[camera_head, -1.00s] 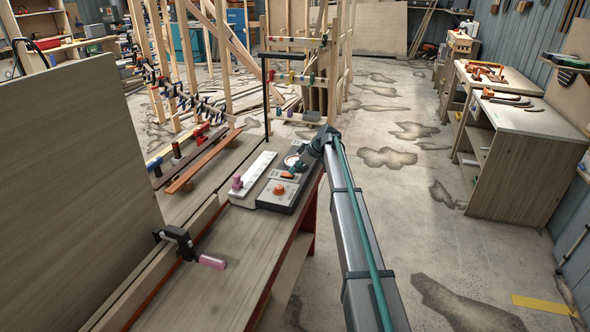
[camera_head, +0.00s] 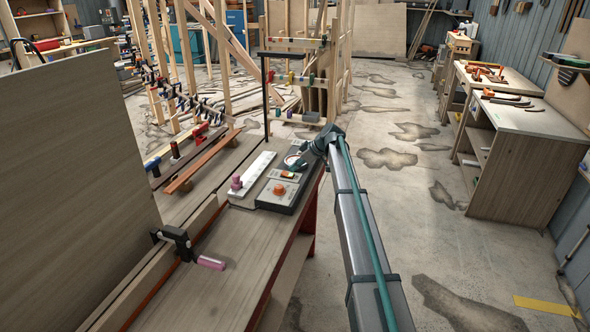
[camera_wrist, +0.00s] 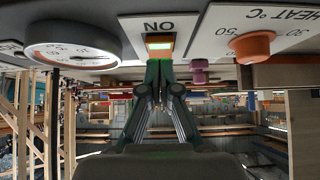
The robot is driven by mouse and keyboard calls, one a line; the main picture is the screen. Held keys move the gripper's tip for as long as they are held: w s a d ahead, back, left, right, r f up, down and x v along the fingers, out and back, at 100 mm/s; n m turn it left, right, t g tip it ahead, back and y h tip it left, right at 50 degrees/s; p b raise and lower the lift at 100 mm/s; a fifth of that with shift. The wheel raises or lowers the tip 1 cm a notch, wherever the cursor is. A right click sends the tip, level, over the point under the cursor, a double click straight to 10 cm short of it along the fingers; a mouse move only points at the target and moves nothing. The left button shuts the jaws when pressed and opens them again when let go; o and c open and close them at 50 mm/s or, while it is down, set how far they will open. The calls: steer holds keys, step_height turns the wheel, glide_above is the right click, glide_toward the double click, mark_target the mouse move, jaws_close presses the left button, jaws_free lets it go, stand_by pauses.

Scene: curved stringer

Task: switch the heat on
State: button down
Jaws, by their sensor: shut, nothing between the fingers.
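The dark control box (camera_head: 268,202) lies on the bench. It carries an orange knob (camera_head: 280,189), a round white dial (camera_head: 294,161) and a small switch (camera_head: 288,174). The gripper also shows small over the box (camera_head: 299,172).
A white strip with a pink knob (camera_head: 236,182) lies left of the box. A clamp with a pink handle (camera_head: 211,263) sits on the bench's near part. A tall wooden panel (camera_head: 75,190) stands at the left. Floor to the right is open.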

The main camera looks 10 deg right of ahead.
steer(key=shift+r, duration=0.1)
steer(key=shift+r, duration=0.3)
steer(key=r, duration=0.1)
steer(key=d+r, duration=0.1)
steer(key=r, duration=0.1)
steer(key=shift+s+r, duration=0.2)
steer(key=shift+r, duration=0.1)
steer(key=d+f+b+v, duration=0.1)
steer(key=b+v, duration=0.1)
steer(key=v, duration=0.7)
steer(key=shift+s, duration=0.3)
steer(key=shift+d, duration=0.1)
